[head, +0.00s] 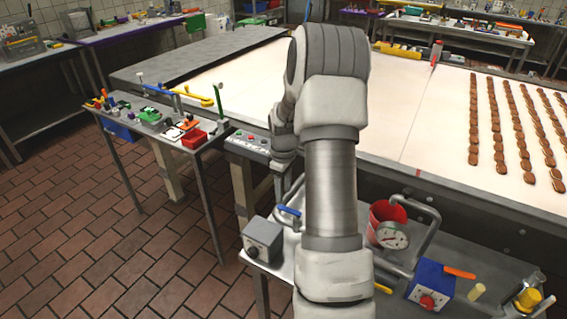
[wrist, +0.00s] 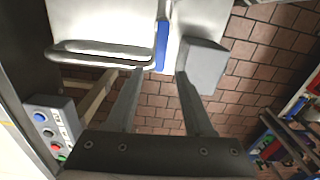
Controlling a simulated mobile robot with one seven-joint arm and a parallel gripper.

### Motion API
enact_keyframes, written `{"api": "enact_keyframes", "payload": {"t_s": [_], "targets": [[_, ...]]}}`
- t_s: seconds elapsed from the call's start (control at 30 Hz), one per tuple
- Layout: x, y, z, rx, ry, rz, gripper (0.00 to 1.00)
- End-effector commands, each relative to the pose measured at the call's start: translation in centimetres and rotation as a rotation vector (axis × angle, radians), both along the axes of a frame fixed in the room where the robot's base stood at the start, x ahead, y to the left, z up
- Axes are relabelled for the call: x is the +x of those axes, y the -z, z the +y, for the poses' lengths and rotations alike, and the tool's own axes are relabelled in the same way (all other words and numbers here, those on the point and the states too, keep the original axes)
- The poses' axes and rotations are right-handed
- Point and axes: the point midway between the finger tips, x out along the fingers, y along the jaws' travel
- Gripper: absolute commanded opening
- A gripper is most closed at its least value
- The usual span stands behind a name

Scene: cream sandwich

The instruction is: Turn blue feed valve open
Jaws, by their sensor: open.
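The blue feed valve lever (head: 289,210) is on a bent metal pipe (head: 284,220) at the left end of the low metal bench. In the wrist view the blue lever (wrist: 162,45) points lengthwise toward my gripper, beside the looped pipe (wrist: 100,52). My open, empty gripper (wrist: 161,72) has its fingertips on either side of the lever's near end, with the left finger closer to it. I cannot tell whether they touch. In the head view my arm hides the fingers and part of the pipe.
A grey box (head: 263,240) with a knob stands left of the valve; it shows close to my right finger in the wrist view (wrist: 203,65). A button panel (head: 250,142) is nearby. A gauge (head: 391,235), red bucket (head: 383,211) and blue box (head: 432,283) stand right.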

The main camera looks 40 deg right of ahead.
Motion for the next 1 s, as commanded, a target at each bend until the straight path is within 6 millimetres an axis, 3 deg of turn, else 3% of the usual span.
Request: {"api": "enact_keyframes", "payload": {"t_s": [0.3,0.5,0.7,1.0], "targets": [[0.1,-7.9,-0.1,-0.003,0.001,-0.004,0.53],[0.0,-11.1,0.0,-0.001,0.0,-0.003,0.53],[0.0,-12.3,0.0,0.0,-0.001,0.0,0.53],[0.0,-12.3,0.0,0.0,0.0,0.0,0.53]]}}
